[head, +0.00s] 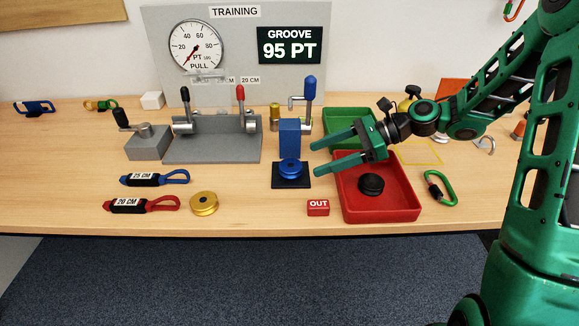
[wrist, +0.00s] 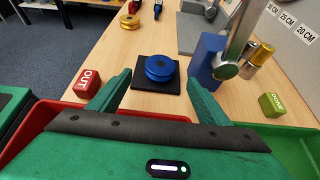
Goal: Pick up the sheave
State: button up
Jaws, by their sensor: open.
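A blue sheave (head: 290,169) lies flat on a black square pad (head: 291,182); in the wrist view the sheave (wrist: 160,69) shows ahead, between the two fingertips. My gripper (head: 315,160) is open and empty, to the right of the blue sheave in the head view and apart from it. A gold sheave (head: 204,204) lies on the table at the front left; it also shows in the wrist view (wrist: 130,22). A black sheave (head: 371,185) lies in the red tray (head: 407,213).
A blue block (head: 290,133) stands right behind the pad, with a blue-knobbed lever (head: 309,90) behind it. A red OUT block (head: 318,208) lies left of the red tray. A green tray (head: 345,115) stands behind.

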aim_at(291, 164)
jog(key=shift+r+x, duration=0.15)
jog(key=shift+x, duration=1.65)
jog(key=shift+r+x, duration=0.15)
jog(key=shift+x, duration=1.6)
jog(key=shift+w+a, duration=0.1)
jog(key=c, duration=1.3)
jog(key=shift+r, duration=0.1)
